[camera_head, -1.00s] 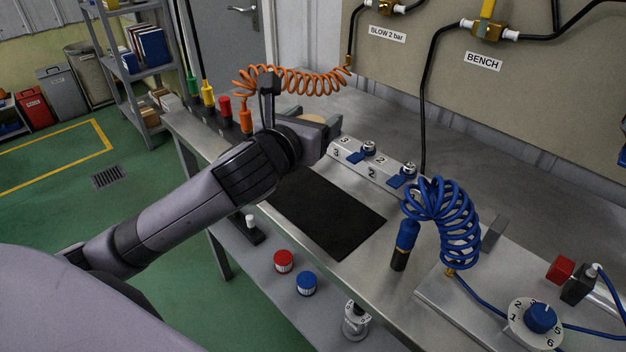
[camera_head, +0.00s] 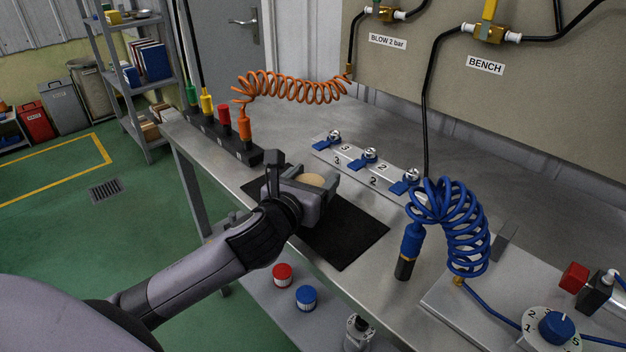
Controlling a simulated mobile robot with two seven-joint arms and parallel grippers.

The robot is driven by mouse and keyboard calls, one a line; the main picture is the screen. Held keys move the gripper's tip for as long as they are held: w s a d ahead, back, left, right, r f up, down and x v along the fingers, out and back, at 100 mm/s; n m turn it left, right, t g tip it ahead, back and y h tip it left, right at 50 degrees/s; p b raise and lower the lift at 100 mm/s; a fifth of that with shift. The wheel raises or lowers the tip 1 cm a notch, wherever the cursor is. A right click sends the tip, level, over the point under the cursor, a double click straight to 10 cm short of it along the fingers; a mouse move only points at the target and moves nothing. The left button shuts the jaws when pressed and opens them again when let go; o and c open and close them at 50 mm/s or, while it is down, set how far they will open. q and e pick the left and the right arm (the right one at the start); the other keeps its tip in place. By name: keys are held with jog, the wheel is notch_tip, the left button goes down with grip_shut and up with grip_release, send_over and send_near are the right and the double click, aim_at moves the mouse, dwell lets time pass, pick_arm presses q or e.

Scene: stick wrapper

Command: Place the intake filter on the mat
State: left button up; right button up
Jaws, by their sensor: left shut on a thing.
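My left gripper (camera_head: 305,190) is over the far left part of the black mat (camera_head: 347,238). It is shut on a round tan disc, the intake filter (camera_head: 311,180), of which only the top shows between the jaws. The gripper hides the filter's lower part, so I cannot tell whether it touches the mat. The near right part of the mat is bare. My right gripper is not in view.
A metal block with blue-levered valves (camera_head: 365,160) lies behind the mat. A rack of coloured nozzles (camera_head: 215,135) stands at the left. A coiled blue hose (camera_head: 455,225) stands to the right. Red (camera_head: 282,275) and blue (camera_head: 306,298) caps sit on the lower shelf.

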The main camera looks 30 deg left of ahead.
pick_arm(q)
jog(key=shift+f, duration=0.1)
jog(key=o, duration=1)
jog(key=shift+o, duration=0.2)
jog(key=shift+r, duration=0.2)
jog(key=shift+s, duration=0.35)
jog(key=s+r, duration=0.1)
jog(key=s, duration=1)
jog(key=shift+d+r, duration=0.3)
jog(key=shift+d, duration=0.05)
jog(key=shift+s, duration=0.1)
